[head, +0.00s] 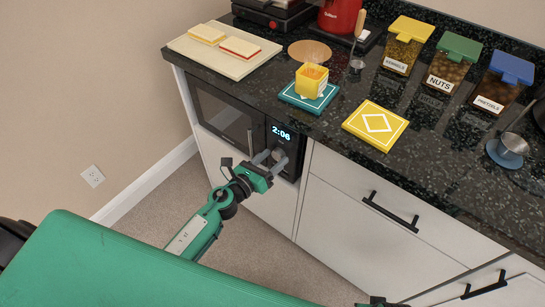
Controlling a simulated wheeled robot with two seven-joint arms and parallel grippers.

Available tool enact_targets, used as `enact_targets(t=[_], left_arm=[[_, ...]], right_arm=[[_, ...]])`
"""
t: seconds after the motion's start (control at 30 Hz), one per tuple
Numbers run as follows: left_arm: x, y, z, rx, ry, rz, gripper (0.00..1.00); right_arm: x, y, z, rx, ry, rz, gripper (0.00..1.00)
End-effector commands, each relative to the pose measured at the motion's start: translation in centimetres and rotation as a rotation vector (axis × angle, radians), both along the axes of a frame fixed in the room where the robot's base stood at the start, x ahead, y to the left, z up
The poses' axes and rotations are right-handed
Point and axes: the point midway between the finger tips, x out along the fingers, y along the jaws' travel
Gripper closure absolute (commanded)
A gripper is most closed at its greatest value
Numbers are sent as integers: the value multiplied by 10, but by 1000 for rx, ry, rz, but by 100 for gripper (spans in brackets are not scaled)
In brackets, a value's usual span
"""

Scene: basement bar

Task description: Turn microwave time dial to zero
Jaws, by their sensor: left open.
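The microwave (225,113) is built into the cabinet below the counter, and its dark door is shut. Its display (281,132) reads 2:06. The time dial (280,158) sits on the control panel below the display and is partly hidden by my left gripper. My left gripper (271,157) is open, with its fingers reaching toward the panel around the dial. Whether the fingers touch the dial cannot be told. At the bottom edge a dark and green piece (383,302) shows, too little to tell whether it is my right gripper.
The dark counter above holds a tray of sandwiches (218,58), a yellow cup on a teal coaster (311,82), a yellow coaster (375,125) and lidded jars (453,66). Drawer handles (390,211) stick out at the right. A door handle (250,143) stands beside the panel.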

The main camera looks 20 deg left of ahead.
Motion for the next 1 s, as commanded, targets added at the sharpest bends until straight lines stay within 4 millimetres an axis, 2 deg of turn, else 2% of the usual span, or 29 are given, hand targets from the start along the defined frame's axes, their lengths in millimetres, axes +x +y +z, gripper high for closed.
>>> enact_targets(t=[0.37,0.5,0.6,1.0], left_arm=[[5,-2,0,-1,0,0,42],[5,-2,0,-1,0,0,69],[5,-2,0,-1,0,0,86],[5,-2,-1,-70,25,0,86]], right_arm=[[-1,0,-3,-1,4,0,100],[-1,0,-3,-1,4,0,100],[-1,0,-3,-1,4,0,100],[0,0,-1,0,-1,0,100]])
